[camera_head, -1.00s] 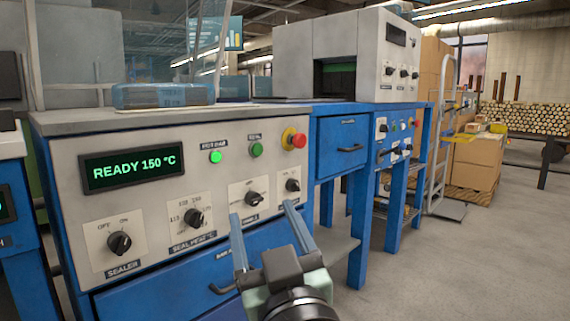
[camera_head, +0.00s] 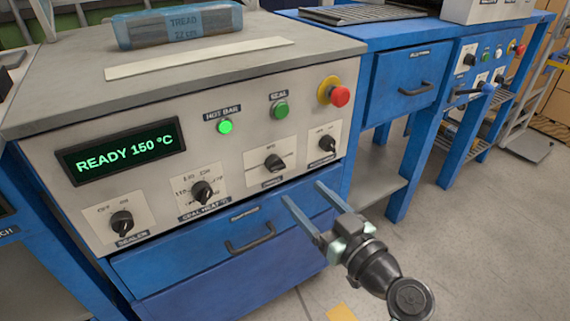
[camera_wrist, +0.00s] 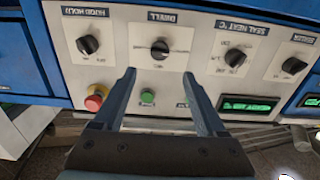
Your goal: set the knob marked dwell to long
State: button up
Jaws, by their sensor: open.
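The dwell knob (camera_head: 274,162) is black on a white plate, third from the left on the sealer's grey panel. In the wrist view, which shows the panel upside down, the dwell knob (camera_wrist: 160,48) sits under its dark label, just beyond and between the fingertips. Its position marks are too small to read. My gripper (camera_head: 303,192) is open and empty, its two blue-grey fingers pointing at the panel, below and right of the knob in the head view. In the wrist view my gripper (camera_wrist: 159,74) appears lined up with the knob, not around it.
The seal heat knob (camera_head: 202,190), sealer knob (camera_head: 121,223) and rightmost knob (camera_head: 327,142) flank it. A red emergency button (camera_head: 340,96) and green seal button (camera_head: 281,110) are above. The display (camera_head: 120,152) reads READY 150 °C. A drawer handle (camera_head: 250,240) protrudes below.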

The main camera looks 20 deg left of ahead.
aim_at(280, 168)
jog(key=b+x, duration=0.2)
jog(key=x, duration=0.8)
jog(key=shift+d, duration=0.1)
grip_shut()
